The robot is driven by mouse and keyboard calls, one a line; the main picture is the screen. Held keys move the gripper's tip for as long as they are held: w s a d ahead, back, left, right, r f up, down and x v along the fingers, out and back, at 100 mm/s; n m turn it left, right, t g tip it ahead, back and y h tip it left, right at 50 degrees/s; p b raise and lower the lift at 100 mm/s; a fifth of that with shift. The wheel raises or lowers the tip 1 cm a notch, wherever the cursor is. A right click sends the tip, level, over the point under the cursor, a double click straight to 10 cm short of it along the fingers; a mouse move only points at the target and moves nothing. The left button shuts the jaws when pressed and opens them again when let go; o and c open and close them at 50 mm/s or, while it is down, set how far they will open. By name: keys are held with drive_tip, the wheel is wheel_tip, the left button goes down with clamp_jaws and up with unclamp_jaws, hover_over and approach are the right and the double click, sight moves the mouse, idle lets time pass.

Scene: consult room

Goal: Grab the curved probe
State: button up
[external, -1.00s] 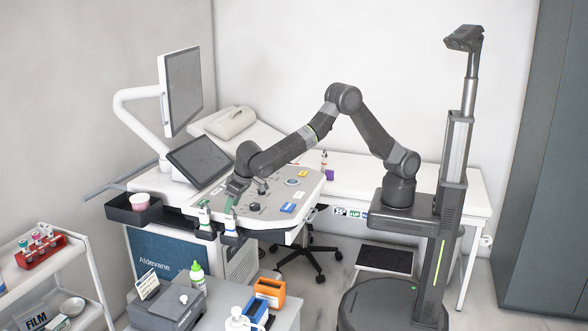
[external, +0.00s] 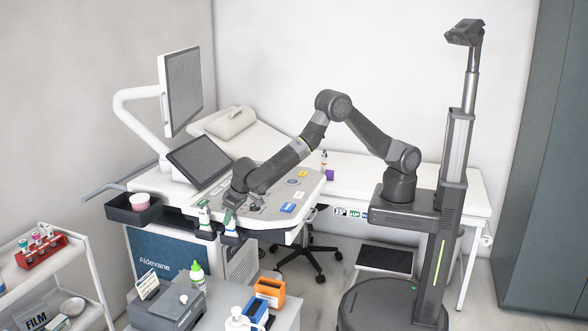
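Two probes with white bodies and green parts sit upright in dark holders along the front edge of the ultrasound cart's control panel (external: 277,192): a left probe (external: 204,214) and a right probe (external: 230,224). At this size I cannot tell which one is the curved probe. My gripper (external: 231,207) points down at the right probe and overlaps its top in the picture. Its fingers are small and dark, so I cannot tell whether they touch or close on the probe.
A dark tray with a pink-white cup (external: 140,201) hangs left of the probes. The tilted touchscreen (external: 200,161) and monitor (external: 181,90) stand behind. In front are a desk with a green-capped bottle (external: 196,274) and an orange box (external: 270,292).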

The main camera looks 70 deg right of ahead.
drive_tip(key=c, duration=0.3)
